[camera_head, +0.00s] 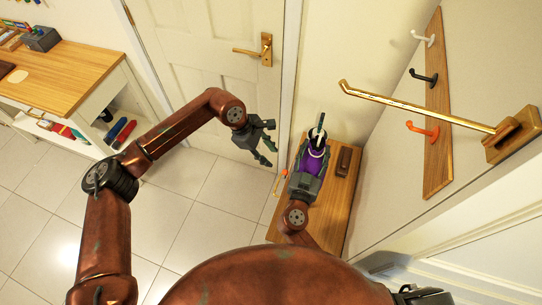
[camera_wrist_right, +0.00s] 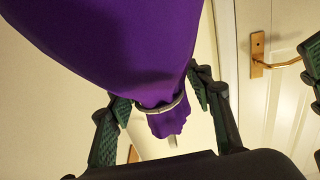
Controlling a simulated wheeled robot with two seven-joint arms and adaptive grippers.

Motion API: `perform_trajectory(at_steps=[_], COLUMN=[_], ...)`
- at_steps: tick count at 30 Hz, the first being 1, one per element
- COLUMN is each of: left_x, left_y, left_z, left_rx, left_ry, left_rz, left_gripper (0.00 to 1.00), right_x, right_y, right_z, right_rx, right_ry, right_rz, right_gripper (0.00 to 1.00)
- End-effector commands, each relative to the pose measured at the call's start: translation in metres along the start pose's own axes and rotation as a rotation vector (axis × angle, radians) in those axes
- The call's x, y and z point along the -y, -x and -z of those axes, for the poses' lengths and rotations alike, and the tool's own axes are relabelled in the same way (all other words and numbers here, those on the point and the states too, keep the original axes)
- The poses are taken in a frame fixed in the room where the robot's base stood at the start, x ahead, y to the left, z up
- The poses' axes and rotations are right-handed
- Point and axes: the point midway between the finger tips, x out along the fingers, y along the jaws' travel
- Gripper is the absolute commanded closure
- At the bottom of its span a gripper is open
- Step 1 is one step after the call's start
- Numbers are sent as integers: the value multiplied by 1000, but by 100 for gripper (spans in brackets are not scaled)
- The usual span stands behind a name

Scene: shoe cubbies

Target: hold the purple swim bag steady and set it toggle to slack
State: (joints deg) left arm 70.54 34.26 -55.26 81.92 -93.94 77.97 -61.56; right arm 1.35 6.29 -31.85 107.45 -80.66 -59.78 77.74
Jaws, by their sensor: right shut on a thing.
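The purple swim bag (camera_head: 311,163) is above the wooden bench by the wall, partly hidden by my right gripper (camera_head: 313,160). In the right wrist view the bag (camera_wrist_right: 125,40) fills the upper left and narrows to a gathered neck with a pale grey band (camera_wrist_right: 165,108) around it. My right gripper (camera_wrist_right: 158,98) is shut on the bag near this neck, one green-padded finger on each side. The toggle's setting cannot be told. My left gripper (camera_head: 268,142) is open and empty, left of the bag and apart from it; its fingers also show at the right edge of the wrist view.
The wooden bench (camera_head: 343,205) holds a small brown item (camera_head: 344,160). A brass rail (camera_head: 415,105) and a hook board (camera_head: 437,100) are on the right wall. A door (camera_head: 195,50) stands behind; a wooden-topped cabinet (camera_head: 60,75) is left. Tiled floor between is clear.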

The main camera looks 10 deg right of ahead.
Motion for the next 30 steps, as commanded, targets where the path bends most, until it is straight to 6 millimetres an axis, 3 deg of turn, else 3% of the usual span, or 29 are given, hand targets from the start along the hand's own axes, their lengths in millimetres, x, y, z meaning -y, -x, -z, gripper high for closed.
perform_trajectory(at_steps=[7, 8, 16, 25, 30], left_x=[0, 0, 0, 0, 0], left_y=[0, 0, -1, -1, -1], left_z=[0, 0, 0, 0, 0], left_rx=[0, 0, 1, 1, 1], left_ry=[0, 0, 0, 0, 0], left_rz=[0, 0, 0, 0, 0], left_gripper=[67, 67, 67, 67, 67], right_x=[0, 0, 0, 0, 0], right_y=[0, 0, 0, 1, 18], right_z=[-1, -1, 0, 0, -2], right_rx=[2, 2, 1, 1, 3], right_ry=[1, 1, 1, 0, 0], right_rz=[0, 0, 0, 0, 0], right_gripper=[93, 52, 33, 33, 33])
